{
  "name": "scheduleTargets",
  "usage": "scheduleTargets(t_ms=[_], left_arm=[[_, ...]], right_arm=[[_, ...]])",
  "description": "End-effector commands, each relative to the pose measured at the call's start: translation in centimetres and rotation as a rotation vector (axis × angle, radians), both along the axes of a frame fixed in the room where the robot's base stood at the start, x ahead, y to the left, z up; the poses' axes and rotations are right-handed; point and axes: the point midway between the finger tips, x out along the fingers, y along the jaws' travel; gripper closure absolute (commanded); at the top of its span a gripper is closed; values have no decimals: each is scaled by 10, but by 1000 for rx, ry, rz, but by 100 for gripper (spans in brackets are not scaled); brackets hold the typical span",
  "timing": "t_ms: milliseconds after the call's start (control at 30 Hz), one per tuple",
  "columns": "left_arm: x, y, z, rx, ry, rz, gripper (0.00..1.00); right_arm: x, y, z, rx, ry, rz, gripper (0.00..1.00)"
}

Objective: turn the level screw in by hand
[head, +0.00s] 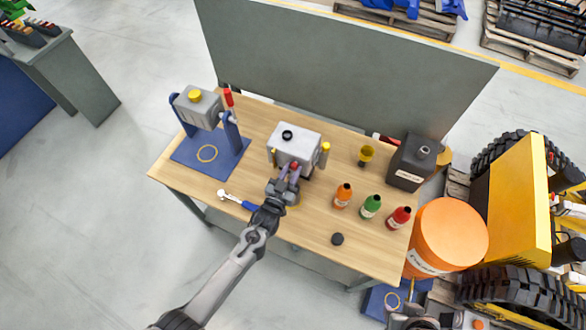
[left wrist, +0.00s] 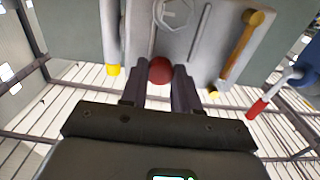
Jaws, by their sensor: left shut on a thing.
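The level screw shows as a red round head (left wrist: 160,70) in the left wrist view, low on the front face of a light grey housing (head: 297,142). In the head view only a bit of red (head: 295,166) shows at the housing's front. My left gripper (head: 287,181) reaches the housing from the front. In the left wrist view its two dark fingers (left wrist: 160,88) are shut on the red screw head from both sides. The screw's shank is hidden. My right gripper is not clearly in view.
The wooden bench (head: 320,232) holds an orange bottle (head: 342,197), a green bottle (head: 370,207), a red bottle (head: 399,218), a dark canister (head: 412,164), a yellow cup (head: 366,155) and a black cap (head: 337,239). A blue-handled tool (head: 236,201) lies left of my arm, near the blue stand (head: 208,150).

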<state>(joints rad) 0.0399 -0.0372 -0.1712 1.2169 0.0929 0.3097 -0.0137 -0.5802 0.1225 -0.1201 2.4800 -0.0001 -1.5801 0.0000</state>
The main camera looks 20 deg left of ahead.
Motion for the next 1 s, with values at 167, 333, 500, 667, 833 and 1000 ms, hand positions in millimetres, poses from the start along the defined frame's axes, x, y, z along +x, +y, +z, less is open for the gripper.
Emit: scheduleTargets(t_ms=[167, 333, 500, 667, 833, 1000], left_arm=[[0, 0, 0, 196, -16, -2, 91], [0, 1, 1, 523, -44, -2, 91], [0, 0, 0, 761, -64, -2, 91], [0, 0, 0, 838, -71, 0, 91], [0, 0, 0, 838, -71, 0, 91], [0, 0, 0, 868, -73, -1, 91]], right_arm=[[0, 1, 3, 4, 0, -3, 57], [0, 2, 7, 7, 0, -4, 57], [0, 2, 10, 7, 0, -4, 57], [0, 2, 10, 7, 0, -4, 57], [0, 1, 10, 4, 0, -2, 57], [0, 0, 11, -2, 0, 2, 57]])
